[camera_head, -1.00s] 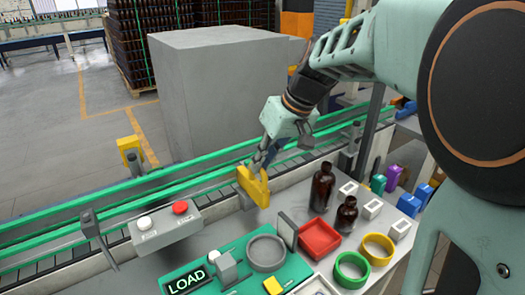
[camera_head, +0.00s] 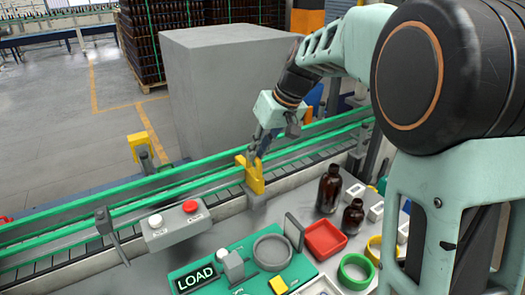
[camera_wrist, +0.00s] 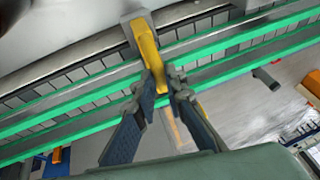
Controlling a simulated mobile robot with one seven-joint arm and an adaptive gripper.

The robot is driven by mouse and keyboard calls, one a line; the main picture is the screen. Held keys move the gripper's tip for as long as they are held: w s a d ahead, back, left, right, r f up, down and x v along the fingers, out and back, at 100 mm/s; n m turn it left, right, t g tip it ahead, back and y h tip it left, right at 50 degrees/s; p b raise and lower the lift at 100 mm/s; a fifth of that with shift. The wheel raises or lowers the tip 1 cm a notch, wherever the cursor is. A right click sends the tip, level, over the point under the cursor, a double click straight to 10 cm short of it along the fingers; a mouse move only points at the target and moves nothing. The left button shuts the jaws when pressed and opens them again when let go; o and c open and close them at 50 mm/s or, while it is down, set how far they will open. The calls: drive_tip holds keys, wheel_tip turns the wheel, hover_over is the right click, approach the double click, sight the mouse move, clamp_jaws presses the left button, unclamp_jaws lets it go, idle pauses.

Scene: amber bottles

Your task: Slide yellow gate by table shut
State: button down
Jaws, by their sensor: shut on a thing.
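The yellow gate (camera_head: 254,176) is an upright yellow piece on a grey mount at the near side of the green-railed conveyor, beside the table. My gripper (camera_head: 256,158) reaches down over the conveyor from the right and is shut on the gate's upper part. In the wrist view the yellow gate (camera_wrist: 146,46) runs from its grey mount down between my fingertips (camera_wrist: 163,82). The fingers partly hide its gripped end.
The table (camera_head: 205,243) holds two amber bottles (camera_head: 328,190), a red tray (camera_head: 325,239), a green LOAD fixture (camera_head: 215,270) and a button box (camera_head: 175,224). Another yellow piece (camera_head: 138,144) stands beyond the conveyor (camera_head: 150,205). A big grey block (camera_head: 230,90) stands behind.

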drive_tip(key=shift+w+a+r, duration=0.1)
drive_tip(key=shift+w+r, duration=0.05)
drive_tip(key=c, duration=2)
unclamp_jaws()
drive_tip(key=shift+w+a, duration=0.1)
drive_tip(key=shift+o, duration=0.2)
drive_tip(key=v, duration=1.2)
